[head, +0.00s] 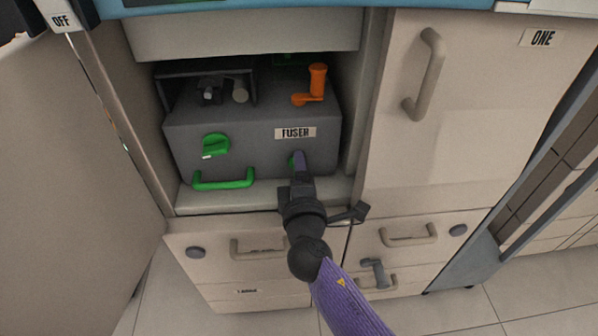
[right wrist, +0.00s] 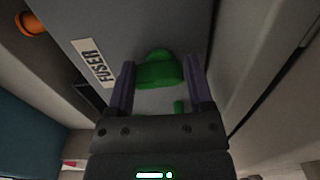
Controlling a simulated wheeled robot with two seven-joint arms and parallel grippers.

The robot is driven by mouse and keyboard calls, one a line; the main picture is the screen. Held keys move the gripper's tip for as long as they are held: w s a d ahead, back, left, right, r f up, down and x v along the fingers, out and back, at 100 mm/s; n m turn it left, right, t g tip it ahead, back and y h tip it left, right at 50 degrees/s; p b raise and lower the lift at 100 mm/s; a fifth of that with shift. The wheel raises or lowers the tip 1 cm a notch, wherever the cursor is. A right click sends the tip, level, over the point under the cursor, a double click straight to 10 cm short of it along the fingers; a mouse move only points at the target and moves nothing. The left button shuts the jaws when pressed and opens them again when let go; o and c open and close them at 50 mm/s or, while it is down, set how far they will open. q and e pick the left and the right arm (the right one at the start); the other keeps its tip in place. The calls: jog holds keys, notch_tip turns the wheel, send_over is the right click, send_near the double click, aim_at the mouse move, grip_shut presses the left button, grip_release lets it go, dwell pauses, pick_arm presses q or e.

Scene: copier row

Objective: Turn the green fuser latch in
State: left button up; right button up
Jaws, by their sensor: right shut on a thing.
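The grey fuser unit (head: 240,135) sits in the open copier bay, with a FUSER label on its front. The green fuser latch (right wrist: 158,70) lies between the two fingers of my right gripper (right wrist: 156,85) in the right wrist view. In the head view my right gripper (head: 299,162) is at the fuser's lower right front and hides most of that latch. The gripper is shut on the latch. A second green knob (head: 215,145) is on the left of the fuser front, above a green handle (head: 223,180). My left gripper is not in view.
An orange crank (head: 312,85) stands on top of the fuser at the right. The open door (head: 70,150) is at the left. A closed panel marked ONE (head: 470,110) is at the right. Drawers with handles (head: 258,247) lie below the bay.

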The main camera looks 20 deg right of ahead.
jog(key=shift+f, duration=0.1)
dwell(0.3)
jog(key=o, duration=1.3)
jog(key=shift+c, duration=0.2)
jog(key=shift+s, duration=0.1)
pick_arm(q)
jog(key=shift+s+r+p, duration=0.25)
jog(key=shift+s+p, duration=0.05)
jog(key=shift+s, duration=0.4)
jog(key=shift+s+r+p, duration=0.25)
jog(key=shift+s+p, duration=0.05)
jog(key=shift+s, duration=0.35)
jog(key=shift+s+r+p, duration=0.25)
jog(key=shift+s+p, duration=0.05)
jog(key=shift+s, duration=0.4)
pick_arm(e)
jog(key=v, duration=0.9)
jog(key=shift+s+a, duration=0.15)
jog(key=shift+s, duration=0.25)
